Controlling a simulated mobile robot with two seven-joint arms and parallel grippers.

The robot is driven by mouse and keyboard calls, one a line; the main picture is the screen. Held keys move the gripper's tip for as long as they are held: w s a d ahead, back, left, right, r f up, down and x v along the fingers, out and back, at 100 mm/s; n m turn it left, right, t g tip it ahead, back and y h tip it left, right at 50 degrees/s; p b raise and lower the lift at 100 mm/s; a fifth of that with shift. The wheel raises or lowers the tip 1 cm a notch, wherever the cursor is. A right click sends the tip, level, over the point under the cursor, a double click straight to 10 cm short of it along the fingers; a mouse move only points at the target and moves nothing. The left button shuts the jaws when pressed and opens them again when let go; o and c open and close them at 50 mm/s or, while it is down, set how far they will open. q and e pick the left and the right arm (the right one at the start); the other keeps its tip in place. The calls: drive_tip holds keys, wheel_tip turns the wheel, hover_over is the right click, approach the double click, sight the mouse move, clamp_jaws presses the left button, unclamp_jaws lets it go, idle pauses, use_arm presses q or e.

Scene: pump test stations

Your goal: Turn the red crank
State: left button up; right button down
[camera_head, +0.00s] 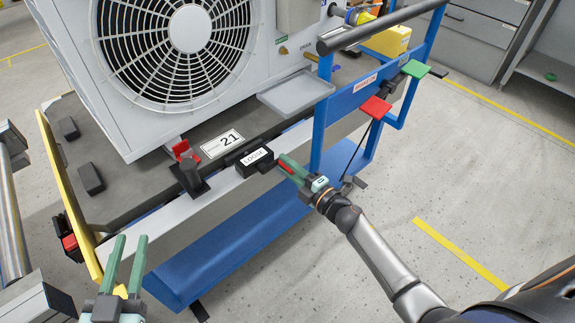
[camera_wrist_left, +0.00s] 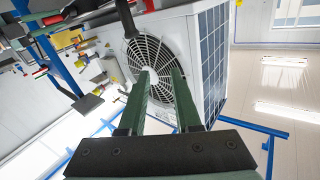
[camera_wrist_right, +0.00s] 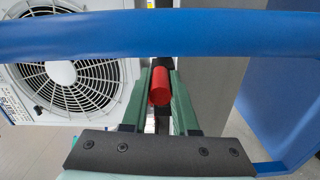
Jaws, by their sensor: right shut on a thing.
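The red crank handle (camera_wrist_right: 159,84) sits between the two green fingers of my right gripper (camera_wrist_right: 160,95) in the right wrist view. In the head view, the right gripper (camera_head: 288,165) is at the front edge of the grey platform, shut on the red handle (camera_head: 286,168). The handle is beside a black box (camera_head: 257,160) with a white label. The rest of the crank is mostly hidden by the fingers. My left gripper (camera_head: 130,240) is open and empty, in front of the platform's left end; its parted fingers also show in the left wrist view (camera_wrist_left: 162,75).
A large unit with a fan (camera_head: 190,30) stands on the platform. A yellow bar (camera_head: 70,200) edges the platform's left end. The floor at right is clear.

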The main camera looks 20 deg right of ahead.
drive_tip(key=c, duration=0.7)
unclamp_jaws()
drive_tip(key=shift+s, duration=0.15)
use_arm(q)
wheel_tip(320, 180, down, 10)
drive_tip(key=s+n+g+y+p, duration=0.1)
drive_tip(key=s+g, duration=0.1)
drive_tip(key=g, duration=0.2)
drive_tip(key=shift+s+r+y+p, duration=0.15)
drive_tip(key=shift+s+y+p, duration=0.05)
drive_tip(key=shift+y+p, duration=0.15)
use_arm(e)
drive_tip(key=v, duration=1.2)
drive_tip(key=shift+s+d+r, duration=0.1)
use_arm(q)
drive_tip(key=shift+a, duration=0.1)
